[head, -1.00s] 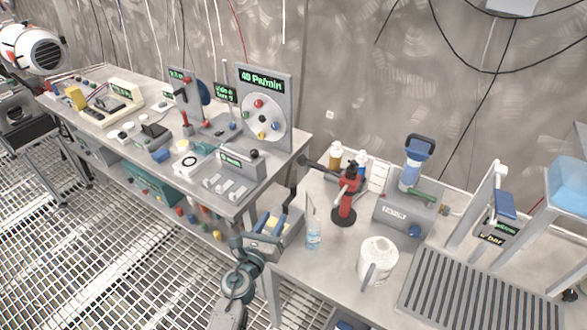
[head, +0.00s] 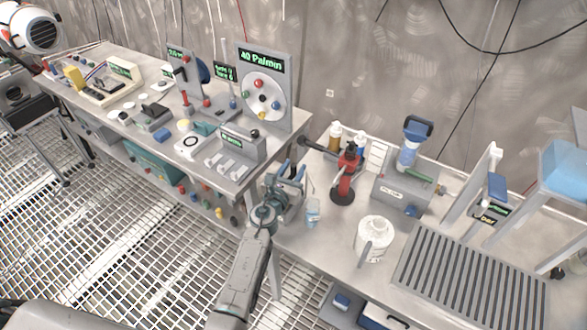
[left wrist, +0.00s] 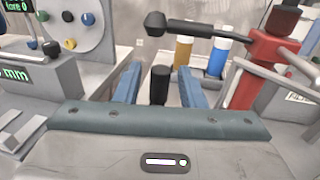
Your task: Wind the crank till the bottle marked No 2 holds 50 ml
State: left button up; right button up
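A red pump stand (head: 345,185) with a black base stands on the right bench. In the left wrist view a black bar (left wrist: 195,27) with a ball end reaches left from the red post (left wrist: 242,80). My left gripper (head: 290,170) is open at the bench's left edge, left of the stand. A black upright grip (left wrist: 160,84) shows between its blue fingers, with gaps on both sides; I cannot tell whether it belongs to the crank. A brown bottle (left wrist: 184,52) and a blue bottle (left wrist: 218,58), both white-capped, stand behind. No mark reading No 2 is legible. My right gripper is out of view.
A clear vessel (head: 313,212) stands right of my left gripper, with a white jug (head: 373,240) further right. A grey box with a blue-topped device (head: 408,165) stands behind. A slatted rack (head: 470,275) fills the right front. Another crowded bench (head: 215,185) lies left.

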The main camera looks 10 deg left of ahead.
pick_arm(q)
jog(key=shift+w, duration=0.25)
grip_shut()
jog(key=shift+d+m+h, duration=0.1)
jog(key=shift+m+h, duration=0.2)
jog(key=shift+h, duration=0.2)
